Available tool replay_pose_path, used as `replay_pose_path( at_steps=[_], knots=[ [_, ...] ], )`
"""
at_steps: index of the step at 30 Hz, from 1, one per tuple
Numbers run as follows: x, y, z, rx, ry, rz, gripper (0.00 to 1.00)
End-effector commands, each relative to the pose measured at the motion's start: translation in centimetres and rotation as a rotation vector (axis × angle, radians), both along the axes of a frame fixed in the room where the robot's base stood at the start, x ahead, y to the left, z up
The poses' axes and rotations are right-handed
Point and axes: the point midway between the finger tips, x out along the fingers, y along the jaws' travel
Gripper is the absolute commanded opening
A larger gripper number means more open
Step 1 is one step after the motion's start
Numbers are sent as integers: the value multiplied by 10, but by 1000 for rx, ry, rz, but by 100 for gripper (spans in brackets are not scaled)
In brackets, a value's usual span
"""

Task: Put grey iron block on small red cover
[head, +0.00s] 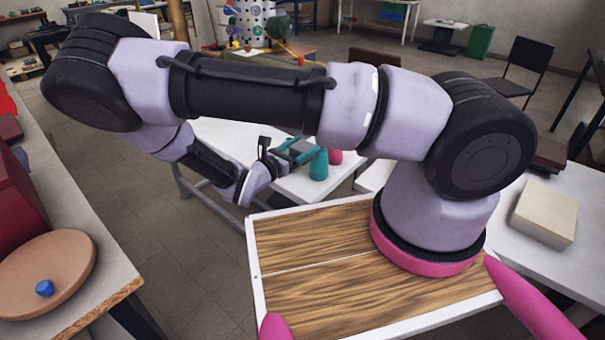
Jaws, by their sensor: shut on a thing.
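My gripper (298,151) is small in the head view, over the white table beyond my arm. Its teal fingers are shut on a small grey piece (299,146), which looks like the grey iron block; the fingers hide part of it. I cannot tell whether it touches the table. I cannot make out with certainty which thing is the small red cover. A bright red thing (6,101) and a dark red one (10,128) are cut off at the left edge.
A teal vase-like object (319,164) and a pink round one (335,157) stand close right of my gripper. The left table holds a large dark red box (22,195) and a round tan board (62,262) with a blue piece (45,288). A cream box (544,214) sits right.

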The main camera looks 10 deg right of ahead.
Motion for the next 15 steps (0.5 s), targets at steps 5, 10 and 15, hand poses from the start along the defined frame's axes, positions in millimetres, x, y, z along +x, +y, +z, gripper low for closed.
replay_pose_path(
  at_steps=[5, 10, 15],
  knots=[
    [0, -1, -38, -2, -3, -2, 0],
    [1, -1, -57, -1, -3, -1, 0],
    [1, -1, -65, 0, -3, -1, 0]
  ],
)
